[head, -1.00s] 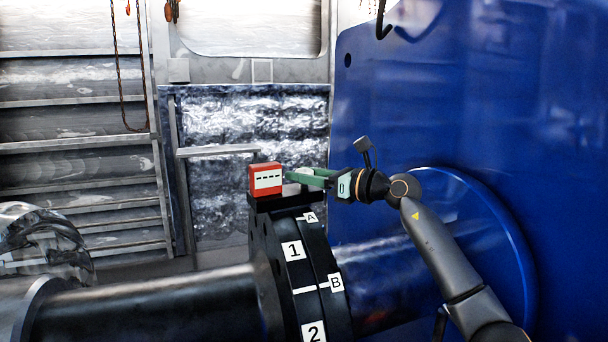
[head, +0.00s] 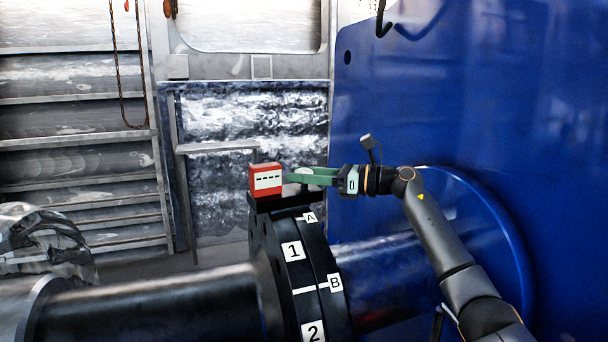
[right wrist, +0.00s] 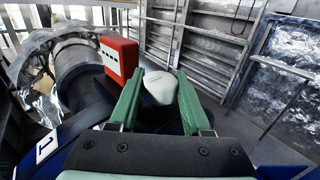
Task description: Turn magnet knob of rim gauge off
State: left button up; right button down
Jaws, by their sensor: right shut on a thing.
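The rim gauge (head: 266,180) is a red box with a white dashed face on a black base, on top of the dark flange (head: 275,265). Its red box also shows in the right wrist view (right wrist: 118,60). The magnet knob (right wrist: 158,90) is pale grey and rounded and sits beside the red box. My right gripper (head: 296,177) reaches in from the right with green fingers. In the right wrist view, the fingers stand on both sides of the knob and are shut on it. In the head view the fingers partly hide the knob. My left gripper is not in view.
The flange carries labels 1, 2, A and B and joins a dark shaft (head: 150,305) on the left. A large blue housing (head: 480,110) stands close behind my right arm. A grey rail (head: 218,147) and louvred wall are behind the gauge.

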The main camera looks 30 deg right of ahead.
jog(key=shift+f, duration=0.1)
jog(key=shift+c, duration=1.7)
grip_release()
jog(key=shift+s+d, duration=0.25)
jog(key=shift+s, duration=0.05)
jog(key=b+v, duration=0.4)
jog(key=v, duration=0.7)
jog(key=shift+s+d, duration=0.25)
jog(key=shift+s, duration=0.05)
